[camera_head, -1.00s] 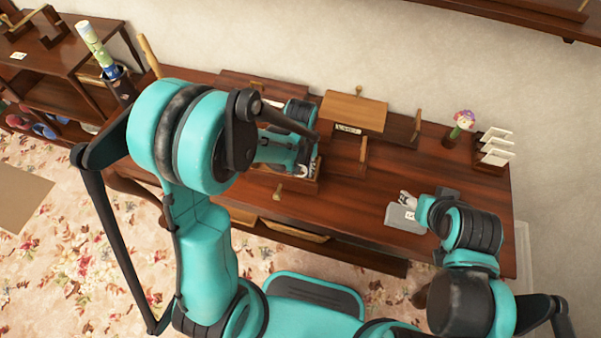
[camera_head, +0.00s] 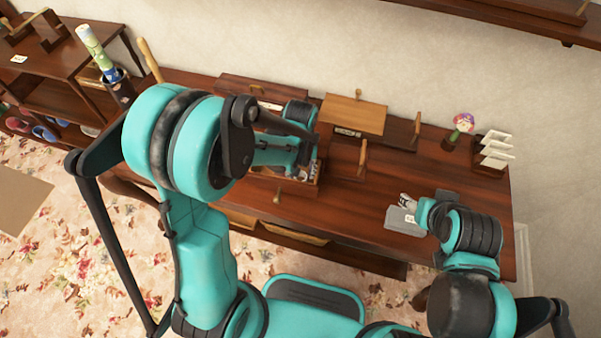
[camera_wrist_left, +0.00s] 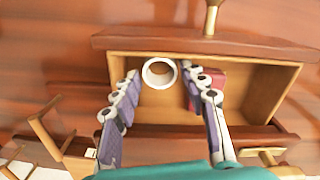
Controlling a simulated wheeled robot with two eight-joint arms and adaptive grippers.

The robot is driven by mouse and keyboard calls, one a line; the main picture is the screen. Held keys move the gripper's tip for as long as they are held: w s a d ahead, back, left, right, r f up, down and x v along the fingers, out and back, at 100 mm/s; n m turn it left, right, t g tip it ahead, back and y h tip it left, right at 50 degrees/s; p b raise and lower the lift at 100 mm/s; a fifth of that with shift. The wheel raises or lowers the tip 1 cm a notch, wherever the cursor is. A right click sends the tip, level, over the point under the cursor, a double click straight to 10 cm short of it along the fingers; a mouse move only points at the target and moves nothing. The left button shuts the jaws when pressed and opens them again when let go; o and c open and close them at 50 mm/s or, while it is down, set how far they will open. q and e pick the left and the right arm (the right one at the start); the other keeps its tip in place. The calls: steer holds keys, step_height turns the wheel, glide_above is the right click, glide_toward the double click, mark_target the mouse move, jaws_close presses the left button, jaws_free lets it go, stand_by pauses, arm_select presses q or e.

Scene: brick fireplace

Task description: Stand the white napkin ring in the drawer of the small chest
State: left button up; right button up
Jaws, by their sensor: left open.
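The white napkin ring (camera_wrist_left: 158,73) is inside the open wooden drawer (camera_wrist_left: 261,51) in the left wrist view, near the knobbed front panel. Its round opening faces the camera. My left gripper (camera_wrist_left: 166,88) has its fingers spread, one on each side of the ring and seemingly apart from it. The drawer also shows in the head view (camera_head: 262,177), partly hidden by my left arm. The left gripper (camera_head: 303,172) is over it there. My right gripper (camera_head: 406,200) is low over the table at right; its fingers are too small to read.
A red object (camera_wrist_left: 210,82) lies in the drawer behind the right-hand finger. A grey box (camera_head: 403,221) lies by my right gripper. A letter rack (camera_head: 494,152) and a flower-topped item (camera_head: 458,130) stand at the table's right end. Table between drawer and grey box is clear.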

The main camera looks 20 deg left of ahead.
arm_select(q)
step_height(320, 180, up, 9)
steer(key=p, duration=0.3)
step_height(320, 180, up, 8)
steer(key=f+m+t, duration=0.1)
steer(key=t, duration=0.2)
glide_above(300, 176)
steer(key=s+a, duration=0.2)
steer(key=s, duration=0.2)
steer(key=s+a+r+m+t, duration=0.2)
steer(key=s+r+t, duration=0.2)
steer(key=s, duration=0.2)
steer(key=shift+s+a, duration=0.15)
steer(key=shift+a, duration=0.15)
steer(key=shift+f, duration=0.1)
steer(key=shift+f+b, duration=0.75)
steer(key=shift+f, duration=0.05)
